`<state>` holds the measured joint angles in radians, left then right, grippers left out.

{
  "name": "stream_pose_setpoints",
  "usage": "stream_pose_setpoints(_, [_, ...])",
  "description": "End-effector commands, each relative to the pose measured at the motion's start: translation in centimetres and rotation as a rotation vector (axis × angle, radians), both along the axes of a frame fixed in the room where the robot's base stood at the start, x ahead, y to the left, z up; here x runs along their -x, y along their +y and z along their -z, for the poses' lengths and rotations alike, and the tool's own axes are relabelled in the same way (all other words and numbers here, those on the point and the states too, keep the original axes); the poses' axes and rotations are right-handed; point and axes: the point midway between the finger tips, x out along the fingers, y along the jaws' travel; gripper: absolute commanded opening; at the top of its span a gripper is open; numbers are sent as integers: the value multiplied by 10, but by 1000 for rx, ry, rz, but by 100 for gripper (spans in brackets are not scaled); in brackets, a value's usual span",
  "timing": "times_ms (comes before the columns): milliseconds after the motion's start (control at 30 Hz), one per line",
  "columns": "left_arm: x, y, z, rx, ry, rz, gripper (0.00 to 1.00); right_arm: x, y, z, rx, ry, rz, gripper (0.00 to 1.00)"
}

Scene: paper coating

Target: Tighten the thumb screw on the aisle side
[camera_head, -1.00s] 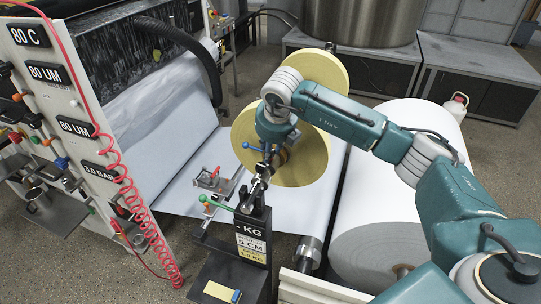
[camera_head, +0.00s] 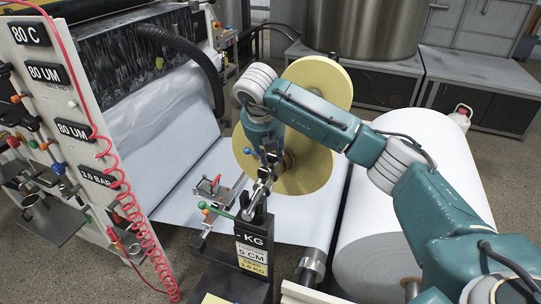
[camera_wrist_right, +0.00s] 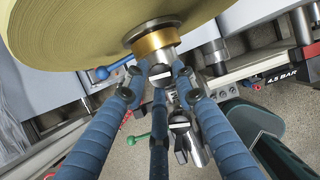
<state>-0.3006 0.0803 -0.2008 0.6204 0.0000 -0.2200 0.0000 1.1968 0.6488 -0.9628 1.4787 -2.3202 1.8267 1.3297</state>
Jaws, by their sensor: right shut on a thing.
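My right gripper (camera_head: 268,166) is at the near end of the yellow roll (camera_head: 310,165). In the right wrist view the three blue fingers of my right gripper (camera_wrist_right: 158,80) close around a small silver thumb screw (camera_wrist_right: 161,76), just below the brass collar (camera_wrist_right: 154,40) of the roll's shaft. Fingers and shadow partly hide the screw. A second silver screw-like part (camera_wrist_right: 181,128) lies farther down, apart from the fingertips. My left gripper is in neither view.
A blue-handled lever (camera_wrist_right: 105,72) and a green-handled lever (camera_wrist_right: 138,138) sit close by. A large white roll (camera_head: 375,235) lies to the right. A control panel (camera_head: 60,125) with a red coiled hose (camera_head: 130,205) stands left.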

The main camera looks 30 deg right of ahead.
Motion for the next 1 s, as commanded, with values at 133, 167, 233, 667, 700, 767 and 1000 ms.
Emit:
stream_pose_setpoints(133, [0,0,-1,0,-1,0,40,-3,-2,-7,2,-13,5,1])
stream_pose_setpoints(167, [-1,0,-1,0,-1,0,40,-3,-2,-7,2,-13,5,1])
stream_pose_setpoints(233, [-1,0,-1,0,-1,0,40,-3,-2,-7,2,-13,5,1])
stream_pose_setpoints(667, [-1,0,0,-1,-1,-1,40,-1,-1,-3,2,-5,3,43])
stream_pose_setpoints(700, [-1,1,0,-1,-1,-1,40,-1,-1,-3,2,-5,2,43])
stream_pose_setpoints(767, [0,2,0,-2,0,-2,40,-1,0,-4,1,-4,2,43])
stream_pose_setpoints(1000, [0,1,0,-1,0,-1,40,8,9,-35,1,-9,1,43])
